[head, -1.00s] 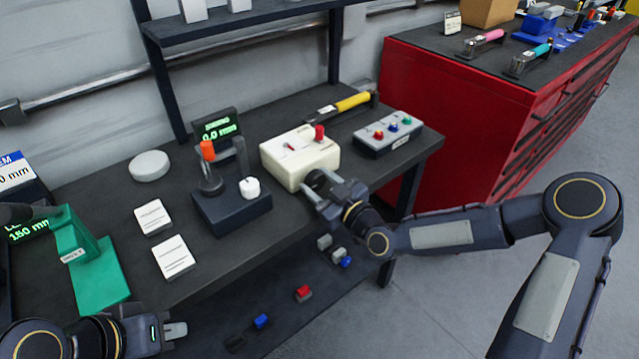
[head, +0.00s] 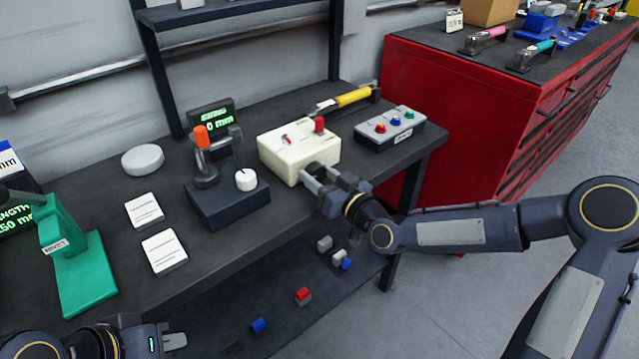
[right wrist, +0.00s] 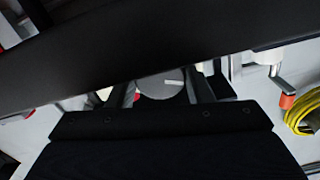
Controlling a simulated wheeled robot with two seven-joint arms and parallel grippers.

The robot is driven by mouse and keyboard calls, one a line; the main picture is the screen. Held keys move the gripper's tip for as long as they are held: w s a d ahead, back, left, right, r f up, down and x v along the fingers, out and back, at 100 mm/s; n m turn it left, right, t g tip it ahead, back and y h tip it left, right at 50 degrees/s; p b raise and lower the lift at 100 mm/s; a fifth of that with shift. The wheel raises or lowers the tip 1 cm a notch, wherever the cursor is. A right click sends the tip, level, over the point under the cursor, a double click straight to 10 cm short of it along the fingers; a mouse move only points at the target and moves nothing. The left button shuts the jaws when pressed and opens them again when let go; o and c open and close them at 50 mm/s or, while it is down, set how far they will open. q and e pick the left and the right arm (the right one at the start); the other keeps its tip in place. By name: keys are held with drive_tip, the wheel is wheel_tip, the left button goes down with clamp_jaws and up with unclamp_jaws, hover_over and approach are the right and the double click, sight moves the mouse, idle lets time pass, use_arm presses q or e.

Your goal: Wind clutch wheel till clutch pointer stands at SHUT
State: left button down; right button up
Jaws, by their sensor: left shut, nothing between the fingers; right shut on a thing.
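The cream valve actuator box (head: 297,152) stands on the dark bench, with a red pointer or lever on its top and a red knob at its right. My right gripper (head: 314,174) is at the front face of the box, shut on a dark round wheel there, taken as the clutch wheel. In the right wrist view a grey disc (right wrist: 162,83) with a white mark shows between the fingers. The lettering by the pointer is too small to read. My left gripper (head: 174,341) is shut and empty at the lower left, apart from everything.
A dark fixture (head: 228,205) with an orange-topped lever and white knob stands left of the box. A button box (head: 390,129) stands right of it. A yellow-handled tool (head: 352,98) lies behind. A green stand (head: 82,275) and white cards (head: 164,251) are at left.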

drive_tip(key=shift+m+b, duration=0.5)
drive_tip(key=shift+m, duration=0.5)
drive_tip(key=o, duration=1)
drive_tip(key=shift+d, duration=0.1)
drive_tip(key=v, duration=0.7)
drive_tip(key=shift+s+d, duration=0.15)
drive_tip(key=shift+s, duration=0.2)
